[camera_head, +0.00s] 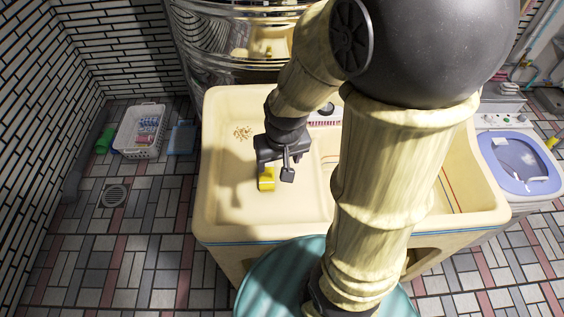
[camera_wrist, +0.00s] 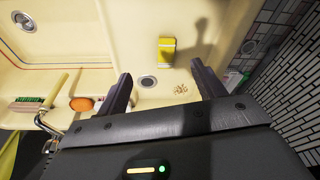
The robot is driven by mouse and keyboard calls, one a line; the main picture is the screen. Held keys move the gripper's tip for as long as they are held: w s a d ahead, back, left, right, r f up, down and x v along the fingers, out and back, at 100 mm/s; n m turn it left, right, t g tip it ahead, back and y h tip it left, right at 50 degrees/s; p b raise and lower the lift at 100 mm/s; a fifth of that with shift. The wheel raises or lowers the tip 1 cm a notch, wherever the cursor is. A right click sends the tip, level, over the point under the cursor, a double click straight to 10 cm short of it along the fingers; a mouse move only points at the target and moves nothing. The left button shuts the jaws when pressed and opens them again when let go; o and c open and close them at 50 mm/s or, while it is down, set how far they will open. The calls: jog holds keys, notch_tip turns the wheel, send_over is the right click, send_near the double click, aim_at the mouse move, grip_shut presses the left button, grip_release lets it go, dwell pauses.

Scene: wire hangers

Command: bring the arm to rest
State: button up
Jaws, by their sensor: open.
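My gripper (camera_head: 276,171) hangs over the left basin of the cream sink (camera_head: 222,205). Its two dark fingers stand apart in the wrist view (camera_wrist: 161,72), with nothing held between them. A small yellow object (camera_head: 267,180) is in the basin beside the fingers in the head view. In the wrist view the yellow object (camera_wrist: 167,50) lies beyond the fingertips, apart from them. My arm reaches forward over the sink and hides much of its middle.
Brown crumbs (camera_head: 242,132) lie in the basin. A green brush (camera_wrist: 25,103), an orange oval thing (camera_wrist: 82,104) and a metal tap (camera_wrist: 52,122) are along the sink's edge. A white basket (camera_head: 140,132) stands on the floor at left; a teal round thing (camera_head: 262,285) is in front.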

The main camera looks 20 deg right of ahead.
jog(key=shift+s+r, duration=0.3)
jog(key=shift+s, duration=0.6)
jog(key=p+v, duration=0.3)
jog(key=shift+w+r, duration=0.2)
jog(key=shift+w, duration=0.1)
dwell(0.4)
